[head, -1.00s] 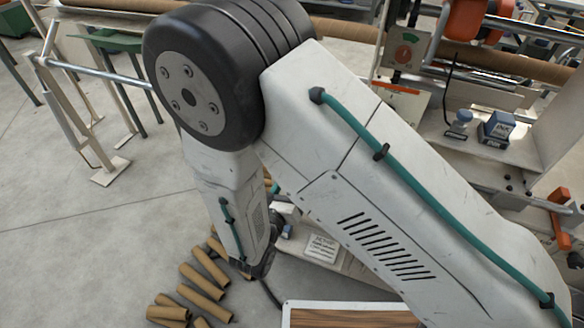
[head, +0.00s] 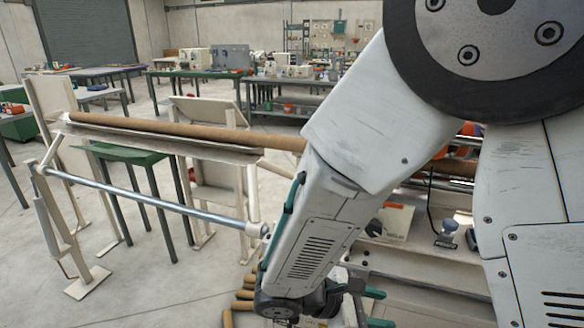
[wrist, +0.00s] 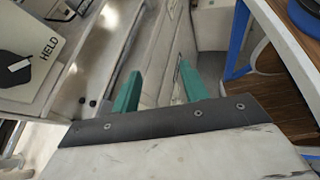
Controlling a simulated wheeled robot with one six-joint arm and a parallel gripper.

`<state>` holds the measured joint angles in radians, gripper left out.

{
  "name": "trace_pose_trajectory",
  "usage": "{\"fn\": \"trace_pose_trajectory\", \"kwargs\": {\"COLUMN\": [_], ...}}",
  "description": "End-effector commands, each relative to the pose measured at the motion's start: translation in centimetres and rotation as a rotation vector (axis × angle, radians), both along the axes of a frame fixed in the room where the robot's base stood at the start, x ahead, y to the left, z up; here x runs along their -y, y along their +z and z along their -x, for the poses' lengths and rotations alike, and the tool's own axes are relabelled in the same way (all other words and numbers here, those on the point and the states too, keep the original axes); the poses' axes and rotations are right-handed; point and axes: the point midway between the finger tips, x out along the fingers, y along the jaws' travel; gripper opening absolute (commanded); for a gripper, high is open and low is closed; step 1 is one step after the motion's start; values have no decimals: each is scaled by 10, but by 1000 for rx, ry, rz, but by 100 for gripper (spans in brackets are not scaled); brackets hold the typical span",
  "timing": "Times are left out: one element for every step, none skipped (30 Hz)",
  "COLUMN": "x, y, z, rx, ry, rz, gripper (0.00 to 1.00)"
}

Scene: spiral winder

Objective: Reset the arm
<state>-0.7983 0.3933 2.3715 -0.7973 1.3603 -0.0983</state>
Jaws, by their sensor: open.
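My arm (head: 330,180) fills the right half of the head view, with a large black joint at the top and the forearm slanting down to the left. My gripper (wrist: 158,86) shows in the wrist view as two green fingers spread apart with nothing between them. In the head view it shows low, right of the forearm's end (head: 376,308), partly cut off by the bottom edge. The fingers are over the pale machine frame. Much of the machine is hidden behind my arm.
A long brown tube (head: 190,131) lies along a trough on the left, above a metal rod (head: 150,199). Several cardboard tubes (head: 243,294) lie on the floor. Floor at the lower left is clear.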

Motion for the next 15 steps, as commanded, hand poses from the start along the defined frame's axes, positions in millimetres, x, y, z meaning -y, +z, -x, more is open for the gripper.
{"fn": "trace_pose_trajectory", "kwargs": {"x": [11, 16, 22, 26, 30, 34, 37, 40, 43, 46, 48, 50, 52, 53, 55], "y": [13, 18, 26, 31, 37, 44, 49, 54, 61, 66, 71, 77, 82, 87, 94], "z": [7, 12, 19, 25, 30, 36, 41, 46, 52, 56, 60, 65, 69, 72, 77], "rx": [32, 49, 69, 87, 105, 129, 147, 165, 191, 211, 232, 259, 279, 302, 332], "ry": [-97, -152, -228, -282, -335, -407, -458, -509, -574, -623, -671, -733, -777, -821, -876], "rz": [-66, -104, -154, -191, -229, -279, -317, -353, -402, -439, -476, -525, -560, -597, -646], "gripper": [44, 44, 44, 44, 44, 44, 44, 44, 44, 44, 44, 44, 44, 44, 44]}}
